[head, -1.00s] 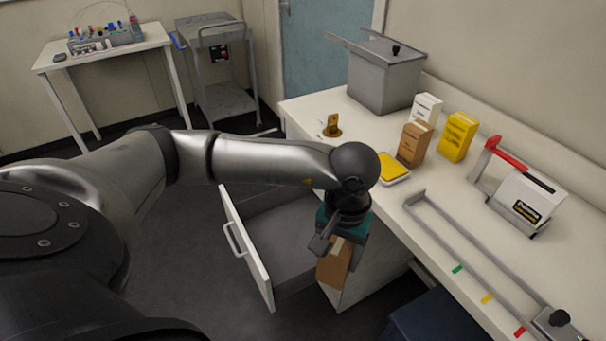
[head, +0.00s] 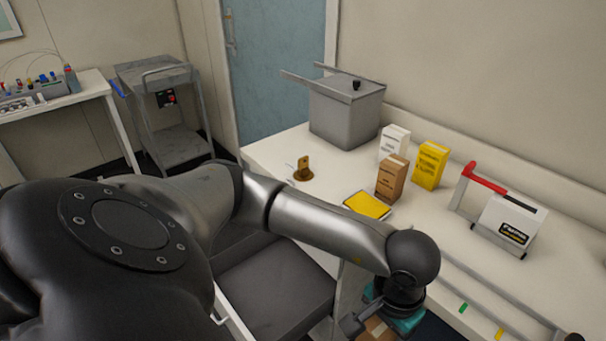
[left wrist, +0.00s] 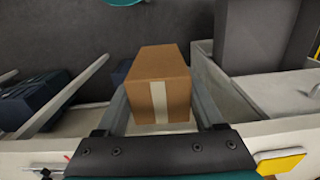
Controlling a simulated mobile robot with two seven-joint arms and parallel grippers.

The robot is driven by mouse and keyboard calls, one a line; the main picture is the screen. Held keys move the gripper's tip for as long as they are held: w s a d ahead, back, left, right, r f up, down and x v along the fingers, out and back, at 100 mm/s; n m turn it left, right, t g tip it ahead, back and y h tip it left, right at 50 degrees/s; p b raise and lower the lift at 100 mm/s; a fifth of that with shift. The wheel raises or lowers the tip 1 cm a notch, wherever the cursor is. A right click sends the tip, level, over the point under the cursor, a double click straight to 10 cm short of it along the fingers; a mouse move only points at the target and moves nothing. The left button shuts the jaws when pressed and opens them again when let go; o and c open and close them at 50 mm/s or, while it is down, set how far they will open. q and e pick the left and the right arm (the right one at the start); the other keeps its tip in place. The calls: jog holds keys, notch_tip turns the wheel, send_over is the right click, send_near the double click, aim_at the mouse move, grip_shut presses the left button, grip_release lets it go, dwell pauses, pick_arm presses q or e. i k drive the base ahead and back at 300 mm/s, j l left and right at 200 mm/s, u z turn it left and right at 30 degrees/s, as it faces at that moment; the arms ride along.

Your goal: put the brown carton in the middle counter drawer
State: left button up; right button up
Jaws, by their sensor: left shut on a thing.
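My left gripper (head: 376,318) is shut on a brown carton, whose top edge shows at the bottom of the head view (head: 379,330). In the left wrist view the carton (left wrist: 158,88), with a pale tape strip, sits between the two fingers (left wrist: 160,110). The carton is held out in front of the counter, to the right of the open drawer (head: 275,295). The drawer's grey inside looks empty where it shows; my arm hides part of it. My right gripper is not in view.
On the counter (head: 270,158) stand a grey lidded tank (head: 345,115), a white box (head: 394,143), another brown carton (head: 390,178), a yellow box (head: 430,165), a yellow-topped pad (head: 367,205) and a red-handled device (head: 505,220). A grey cart (head: 165,110) stands at the back left.

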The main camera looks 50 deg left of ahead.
aim_at(261, 300)
jog(key=k+j+z, duration=0.1)
jog(key=j, duration=0.35)
jog(key=j+z, duration=0.15)
jog(key=j, duration=0.3)
jog(key=k+j+z, duration=0.1)
jog(key=j, duration=0.3)
jog(key=k+j+z, duration=0.1)
jog(key=j, duration=0.3)
jog(key=k+j, duration=0.15)
jog(key=j, duration=0.2)
jog(key=k+j, duration=0.15)
jog(key=j, duration=0.15)
jog(key=k+j, duration=0.15)
jog(key=j, duration=0.2)
